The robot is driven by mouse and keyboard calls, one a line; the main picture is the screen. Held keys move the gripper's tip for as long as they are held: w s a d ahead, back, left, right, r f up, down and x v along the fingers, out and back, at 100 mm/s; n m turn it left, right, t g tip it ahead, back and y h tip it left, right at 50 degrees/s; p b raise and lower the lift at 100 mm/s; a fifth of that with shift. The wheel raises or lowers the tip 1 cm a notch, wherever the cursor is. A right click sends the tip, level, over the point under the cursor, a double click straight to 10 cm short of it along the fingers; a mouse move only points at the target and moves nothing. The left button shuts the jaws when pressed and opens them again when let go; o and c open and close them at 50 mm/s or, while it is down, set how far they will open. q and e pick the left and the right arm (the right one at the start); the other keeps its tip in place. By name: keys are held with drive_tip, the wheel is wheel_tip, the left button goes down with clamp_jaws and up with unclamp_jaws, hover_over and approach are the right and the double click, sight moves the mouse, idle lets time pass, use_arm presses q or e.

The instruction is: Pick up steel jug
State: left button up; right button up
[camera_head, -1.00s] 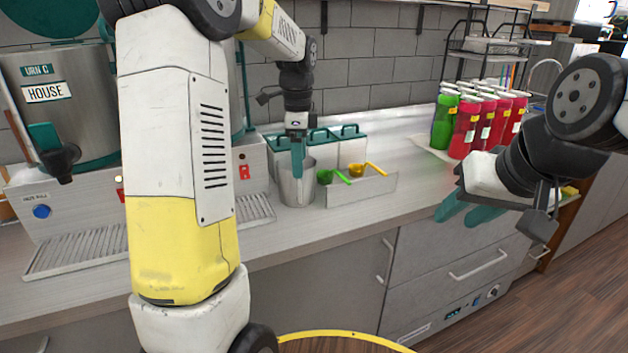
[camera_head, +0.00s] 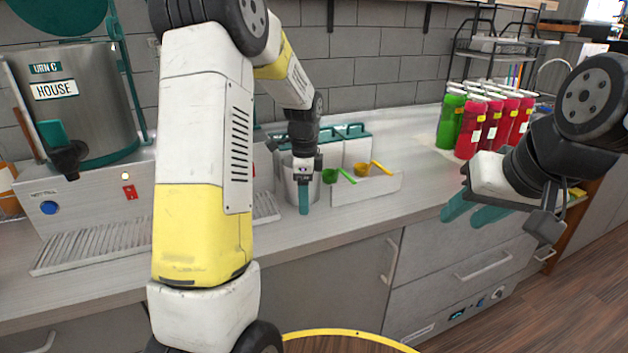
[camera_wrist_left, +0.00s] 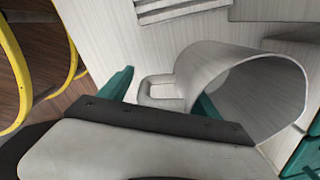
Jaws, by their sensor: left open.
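The steel jug (camera_head: 289,188) stands upright on the counter in the head view. In the left wrist view the jug (camera_wrist_left: 240,75) shows its wide open mouth and a pale loop handle (camera_wrist_left: 160,92). My left gripper (camera_head: 303,197) is open, pointing down at the jug, with one teal finger seen in front of its wall. In the wrist view one teal finger is on the outer side of the handle and teal shows at the jug's rim; contact is unclear. My right gripper (camera_head: 473,207) is empty, its teal fingers apart, in front of the counter.
A low tray (camera_head: 368,190) with a green scoop (camera_head: 337,176) and a yellow scoop (camera_head: 372,168) is right of the jug. Teal-topped containers (camera_head: 355,145) stand behind. The urn (camera_head: 75,100) is left. Several red bottles (camera_head: 470,130) and green ones stand right.

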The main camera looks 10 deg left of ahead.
use_arm(q)
clamp_jaws()
drive_tip(key=shift+r, duration=0.2)
idle(0.3)
